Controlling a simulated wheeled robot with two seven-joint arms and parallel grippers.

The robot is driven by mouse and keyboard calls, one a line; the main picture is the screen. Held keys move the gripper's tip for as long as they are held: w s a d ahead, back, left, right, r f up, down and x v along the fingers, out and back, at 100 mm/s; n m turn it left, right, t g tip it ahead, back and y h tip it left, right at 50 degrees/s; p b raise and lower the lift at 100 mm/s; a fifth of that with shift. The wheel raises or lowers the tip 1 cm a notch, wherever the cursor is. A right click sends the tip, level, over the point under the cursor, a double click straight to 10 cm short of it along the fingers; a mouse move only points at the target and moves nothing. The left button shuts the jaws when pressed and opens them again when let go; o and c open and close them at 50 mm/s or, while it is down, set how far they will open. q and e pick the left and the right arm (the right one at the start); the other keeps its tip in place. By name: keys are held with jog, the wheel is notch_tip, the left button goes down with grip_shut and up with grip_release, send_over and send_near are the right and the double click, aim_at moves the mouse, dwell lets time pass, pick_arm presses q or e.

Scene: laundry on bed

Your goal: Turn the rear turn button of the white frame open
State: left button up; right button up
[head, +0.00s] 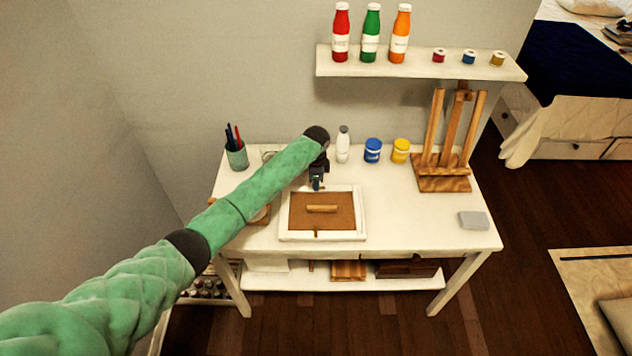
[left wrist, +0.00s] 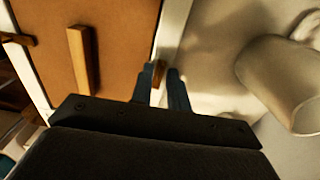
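The white frame (head: 359,238) lies flat on the white table, with a brown backing board (head: 336,222) and a wooden bar handle (head: 321,209) across its middle. The front turn button (head: 317,233) is a small wooden piece on the near rim, pointing across rim and board. My left gripper (head: 317,185) reaches down at the frame's far rim. In the left wrist view, the rear turn button (left wrist: 158,72) shows between its two narrowly spaced fingertips (left wrist: 160,72). Whether they press on it I cannot tell. In the head view the gripper mostly hides this button. My right gripper is not in view.
A white bottle (head: 343,146), blue jar (head: 372,151) and yellow jar (head: 400,150) stand behind, right of the gripper. A pen cup (head: 237,157) is at left. An easel (head: 444,150) and grey block (head: 473,220) are at right. A shelf (head: 420,65) hangs above.

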pick_arm(q)
jog(key=shift+o, duration=0.5)
